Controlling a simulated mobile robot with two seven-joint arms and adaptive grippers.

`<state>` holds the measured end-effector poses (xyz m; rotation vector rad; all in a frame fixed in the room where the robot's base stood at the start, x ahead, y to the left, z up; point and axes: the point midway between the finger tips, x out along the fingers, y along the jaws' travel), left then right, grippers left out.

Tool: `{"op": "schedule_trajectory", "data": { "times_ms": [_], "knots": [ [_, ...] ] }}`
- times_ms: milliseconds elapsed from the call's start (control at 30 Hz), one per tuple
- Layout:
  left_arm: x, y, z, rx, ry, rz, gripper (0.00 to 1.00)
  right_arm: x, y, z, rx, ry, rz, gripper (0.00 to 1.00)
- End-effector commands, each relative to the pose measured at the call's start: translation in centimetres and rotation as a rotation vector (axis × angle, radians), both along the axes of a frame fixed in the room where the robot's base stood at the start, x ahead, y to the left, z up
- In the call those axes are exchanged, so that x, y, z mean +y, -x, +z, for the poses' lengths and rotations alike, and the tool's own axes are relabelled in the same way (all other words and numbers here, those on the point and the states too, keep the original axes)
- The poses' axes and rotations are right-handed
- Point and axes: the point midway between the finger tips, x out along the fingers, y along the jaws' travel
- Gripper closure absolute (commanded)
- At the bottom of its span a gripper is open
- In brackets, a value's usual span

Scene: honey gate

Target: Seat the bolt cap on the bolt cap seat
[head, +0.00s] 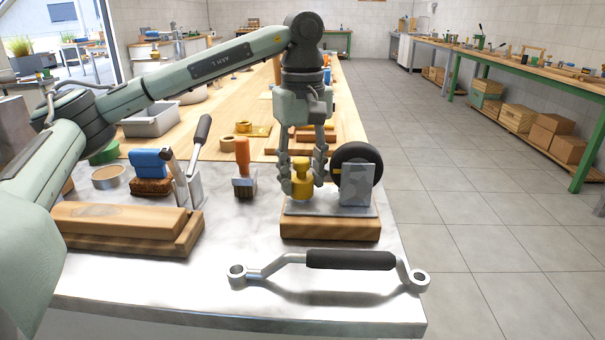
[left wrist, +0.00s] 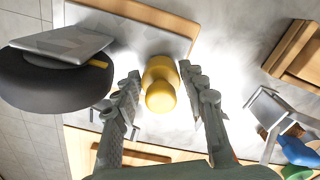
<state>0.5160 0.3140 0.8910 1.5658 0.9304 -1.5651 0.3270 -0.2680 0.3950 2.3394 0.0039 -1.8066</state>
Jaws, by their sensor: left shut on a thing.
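The yellow bolt cap (head: 301,190) is between the fingers of my left gripper (head: 302,172), which is shut on it. The cap is upright, over the left part of a metal plate on a wooden base (head: 330,228). I cannot tell whether its lower end touches the plate. The bolt cap seat is not distinguishable; the cap may hide it. In the left wrist view the cap (left wrist: 160,88) shows between the two fingers (left wrist: 168,105), with the metal plate (left wrist: 130,37) beyond it. My right gripper is not in view.
A black wheel (head: 345,157) and an upright metal block (head: 358,190) stand just right of the cap. A long black-gripped handle (head: 350,260) lies in front of the base. An orange-handled brush (head: 243,165) and a wooden block (head: 120,220) are to the left.

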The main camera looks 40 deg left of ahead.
Motion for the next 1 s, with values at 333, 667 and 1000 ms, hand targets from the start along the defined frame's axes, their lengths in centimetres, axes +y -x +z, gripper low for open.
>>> {"op": "schedule_trajectory", "data": {
  "times_ms": [333,667,1000],
  "knots": [
    [0.01,0.0,-0.02,0.001,0.0,0.0,0.78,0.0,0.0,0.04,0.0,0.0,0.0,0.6],
    [0.0,0.0,-0.27,0.0,0.0,0.0,0.78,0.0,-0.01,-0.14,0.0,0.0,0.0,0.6],
    [-0.01,0.0,-0.79,0.001,0.0,0.0,0.78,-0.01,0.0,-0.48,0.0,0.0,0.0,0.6]
  ]
}}
